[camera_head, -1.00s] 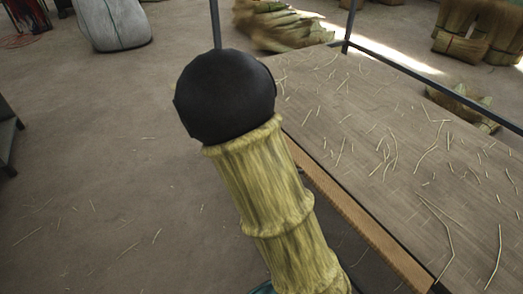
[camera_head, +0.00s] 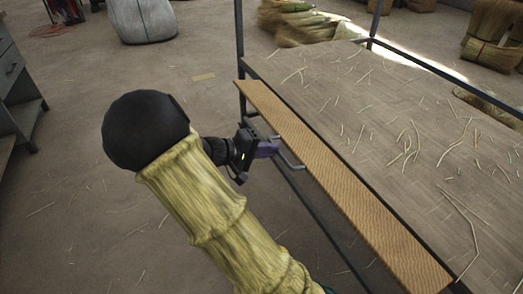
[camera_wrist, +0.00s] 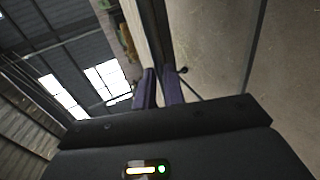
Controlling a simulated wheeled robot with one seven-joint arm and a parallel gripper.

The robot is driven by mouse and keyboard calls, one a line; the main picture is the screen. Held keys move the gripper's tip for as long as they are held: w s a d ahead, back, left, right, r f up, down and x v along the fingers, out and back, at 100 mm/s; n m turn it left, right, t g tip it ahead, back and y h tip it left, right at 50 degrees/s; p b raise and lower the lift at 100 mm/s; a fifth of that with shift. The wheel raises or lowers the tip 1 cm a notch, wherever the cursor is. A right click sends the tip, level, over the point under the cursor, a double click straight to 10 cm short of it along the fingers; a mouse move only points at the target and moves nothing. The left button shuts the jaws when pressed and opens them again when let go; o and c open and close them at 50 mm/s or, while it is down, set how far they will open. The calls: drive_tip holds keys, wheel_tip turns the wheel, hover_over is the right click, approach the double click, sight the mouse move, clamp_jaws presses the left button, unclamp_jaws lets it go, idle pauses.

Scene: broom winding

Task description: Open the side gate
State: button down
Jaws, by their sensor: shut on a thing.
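The side gate is a long tan ribbed board (camera_head: 340,185) along the near left side of the table. It shows broad-faced in the head view, with a dark strip between it and the tabletop. A grey bar handle (camera_head: 289,162) sticks out from its outer side. My gripper (camera_head: 272,149), with purple fingers, is shut on the handle near the board's far part. In the wrist view the fingers (camera_wrist: 159,90) are close together beside a pale board edge (camera_wrist: 134,22). The exact grip is partly hidden there.
The tabletop (camera_head: 400,120) is strewn with loose straw. A dark post (camera_head: 239,35) rises at the table's far left corner. A grey cabinet (camera_head: 15,95) stands at the left, and a white sack (camera_head: 143,20) farther back.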

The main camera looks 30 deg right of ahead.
idle(0.4)
drive_tip(key=c, duration=1.5)
unclamp_jaws()
drive_tip(key=shift+d, duration=0.1)
drive_tip(key=p+v, duration=0.2)
drive_tip(key=v, duration=0.3)
drive_tip(key=p+v, duration=0.2)
drive_tip(key=v, duration=0.4)
drive_tip(key=p+v, duration=0.2)
drive_tip(key=v, duration=0.4)
drive_tip(key=shift+a+f+p, duration=0.2)
drive_tip(key=shift+a+p, duration=0.1)
drive_tip(key=shift+p, duration=0.05)
